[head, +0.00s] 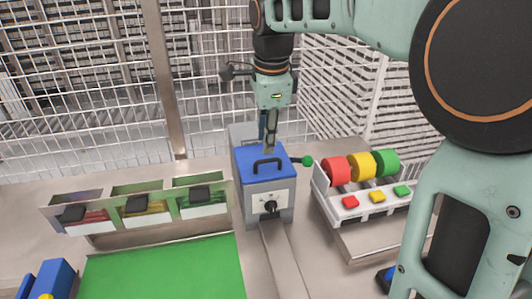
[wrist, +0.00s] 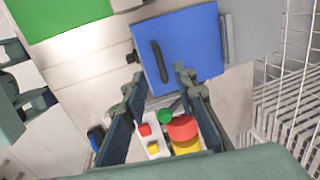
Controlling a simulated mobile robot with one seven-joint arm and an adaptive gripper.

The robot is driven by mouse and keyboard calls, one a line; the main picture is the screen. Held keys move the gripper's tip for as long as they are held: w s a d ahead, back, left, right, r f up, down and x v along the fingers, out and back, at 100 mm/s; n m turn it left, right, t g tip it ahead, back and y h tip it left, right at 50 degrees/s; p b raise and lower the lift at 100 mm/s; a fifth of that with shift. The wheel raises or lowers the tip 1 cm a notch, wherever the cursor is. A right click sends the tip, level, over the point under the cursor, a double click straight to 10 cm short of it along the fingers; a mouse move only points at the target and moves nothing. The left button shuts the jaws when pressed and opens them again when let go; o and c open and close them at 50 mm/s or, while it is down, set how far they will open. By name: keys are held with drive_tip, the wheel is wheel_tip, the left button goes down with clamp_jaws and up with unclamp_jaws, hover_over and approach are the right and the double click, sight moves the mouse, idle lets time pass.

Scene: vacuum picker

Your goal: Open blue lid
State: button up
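The blue lid (head: 250,157) lies flat and closed on a grey box (head: 257,199) in the middle of the head view. A black bar handle (head: 267,162) stands on top of it. In the wrist view the lid (wrist: 192,50) fills the upper middle, with its handle (wrist: 160,62) toward the left. My gripper (head: 268,148) points down over the back part of the lid, behind the handle. In the wrist view its two fingers (wrist: 158,78) are spread apart with nothing between them. They look above the lid and apart from the handle; exact height is hard to tell.
A green-knobbed lever (head: 307,160) sticks out on the box's right. Right of it is a rack with red, yellow and green rolls (head: 361,165) and coloured buttons. Bins (head: 140,207) and a green mat (head: 165,270) lie left. Wire fencing (head: 90,90) stands behind.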

sight(265, 160)
drive_tip(key=f, duration=0.2)
drive_tip(key=w+f, duration=0.1)
drive_tip(key=f, duration=0.2)
drive_tip(key=shift+f, duration=0.3)
drive_tip(key=shift+c, duration=0.6)
clamp_jaws()
